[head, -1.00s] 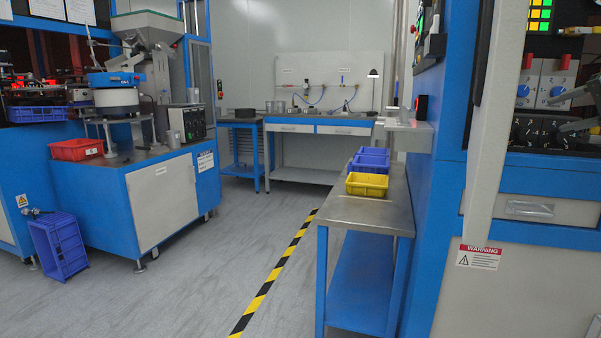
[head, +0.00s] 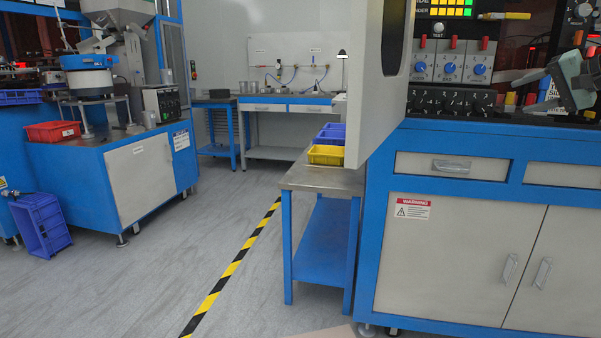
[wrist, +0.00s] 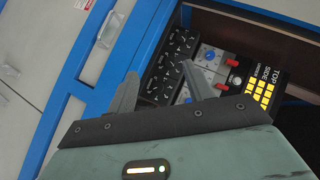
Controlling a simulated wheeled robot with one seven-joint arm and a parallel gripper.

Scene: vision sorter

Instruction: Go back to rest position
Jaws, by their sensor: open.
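My gripper (wrist: 160,88) shows in the wrist view with its two grey fingers spread apart and nothing between them. It is in front of the sorter's control panel (wrist: 185,65), with black knobs, blue dials and red switches behind the fingers. In the head view, my grey-green gripper (head: 549,84) is at the upper right, in front of the same machine's panel (head: 449,62). No touch between gripper and panel can be made out.
The blue and white sorter cabinet (head: 460,245) fills the right side. A steel-topped side table (head: 322,178) carries yellow (head: 326,155) and blue bins. A blue crate (head: 40,225) is on the floor at left. The grey floor (head: 150,270) in the middle is open.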

